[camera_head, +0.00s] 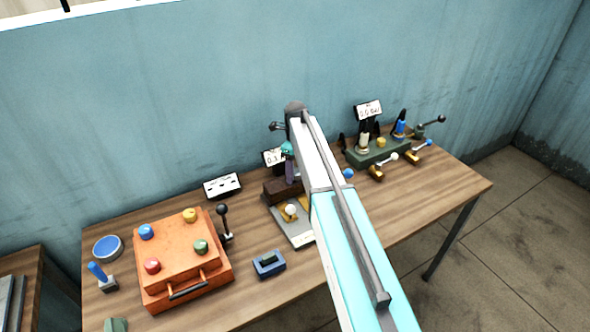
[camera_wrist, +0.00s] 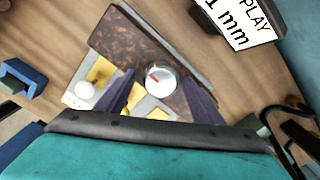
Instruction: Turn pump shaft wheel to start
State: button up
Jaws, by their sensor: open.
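A round silver knob with a red mark (camera_wrist: 160,77) sits on a dark brown marbled block (camera_wrist: 135,45) in the wrist view. I cannot tell for sure whether this knob is the pump shaft wheel. My gripper (camera_wrist: 158,84) is open, its two dark purple fingers on either side of the knob; I cannot tell whether they touch it. In the head view my gripper (camera_head: 291,172) points down over the brown block (camera_head: 277,192), and my arm hides the knob. A white ball on a yellow part (camera_head: 291,210) is on the grey plate in front of the block.
A display (camera_head: 273,157) stands behind the block. An orange box with coloured knobs (camera_head: 180,262), a black lever (camera_head: 224,222) and a blue switch box (camera_head: 269,263) are left of my arm. A green unit with valve handles (camera_head: 380,151) stands right, beside yellow-based levers (camera_head: 417,152).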

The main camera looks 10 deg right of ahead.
jog(key=c, duration=1.1)
jog(key=shift+o, duration=0.2)
jog(key=shift+a, duration=0.2)
jog(key=shift+d, duration=0.1)
